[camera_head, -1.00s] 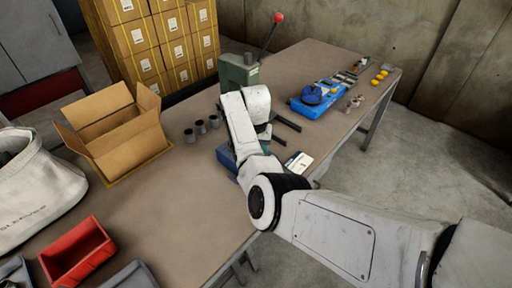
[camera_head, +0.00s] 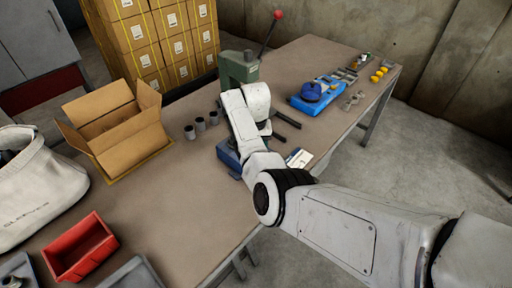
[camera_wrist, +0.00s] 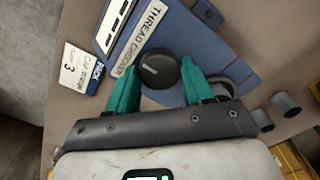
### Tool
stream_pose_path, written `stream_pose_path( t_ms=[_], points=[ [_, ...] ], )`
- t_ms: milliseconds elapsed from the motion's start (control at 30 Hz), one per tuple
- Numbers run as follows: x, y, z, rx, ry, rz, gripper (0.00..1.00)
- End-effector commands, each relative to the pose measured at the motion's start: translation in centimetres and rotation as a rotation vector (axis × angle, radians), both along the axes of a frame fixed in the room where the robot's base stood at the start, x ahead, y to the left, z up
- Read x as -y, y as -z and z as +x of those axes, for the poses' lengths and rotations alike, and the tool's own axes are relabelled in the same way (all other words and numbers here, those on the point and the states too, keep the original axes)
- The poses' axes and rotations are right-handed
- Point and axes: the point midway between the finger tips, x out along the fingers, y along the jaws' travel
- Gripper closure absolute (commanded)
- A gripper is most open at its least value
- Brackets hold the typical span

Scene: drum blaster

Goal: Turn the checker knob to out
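The thread checker is a blue box (camera_wrist: 200,35) lettered "THREAD CHECKER" in the wrist view. Its round black knob (camera_wrist: 160,70) has a short pale pointer mark on the left of its face. My gripper (camera_wrist: 160,66) has teal fingers, one on each side of the knob, with their tips at its edges. The fingers are apart; whether they press on the knob is unclear. In the head view my arm hides the knob and gripper, and part of the blue checker (camera_head: 228,153) shows beside the arm. No position lettering around the knob is readable.
A white card (camera_wrist: 77,70) lies beside the checker. Grey cups (camera_head: 200,123) stand behind it to the left, near an open cardboard box (camera_head: 130,140). A green lever press (camera_head: 238,68) stands behind my arm. A blue device (camera_head: 318,95) is to the right.

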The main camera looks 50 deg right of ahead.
Motion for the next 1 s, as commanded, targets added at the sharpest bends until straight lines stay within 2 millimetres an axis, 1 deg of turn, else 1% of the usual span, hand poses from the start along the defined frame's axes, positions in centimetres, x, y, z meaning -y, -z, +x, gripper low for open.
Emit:
stream_pose_path(
  t_ms=[33,200,433,533,667,900,1000],
  points=[
    [0.0,0.0,0.0,0.001,0.000,-0.001,0.44],
    [0.0,0.0,0.0,-0.001,0.001,0.001,0.27],
    [0.0,0.0,0.0,-0.001,0.002,0.001,0.27],
    [0.0,-0.4,0.0,0.000,0.002,0.000,0.27],
    [0.0,-2.1,0.1,0.002,0.002,-0.002,0.27],
    [0.0,-6.7,0.1,0.004,0.002,-0.002,0.27],
    [0.0,-8.4,0.1,0.002,0.001,-0.001,0.27]
  ],
)
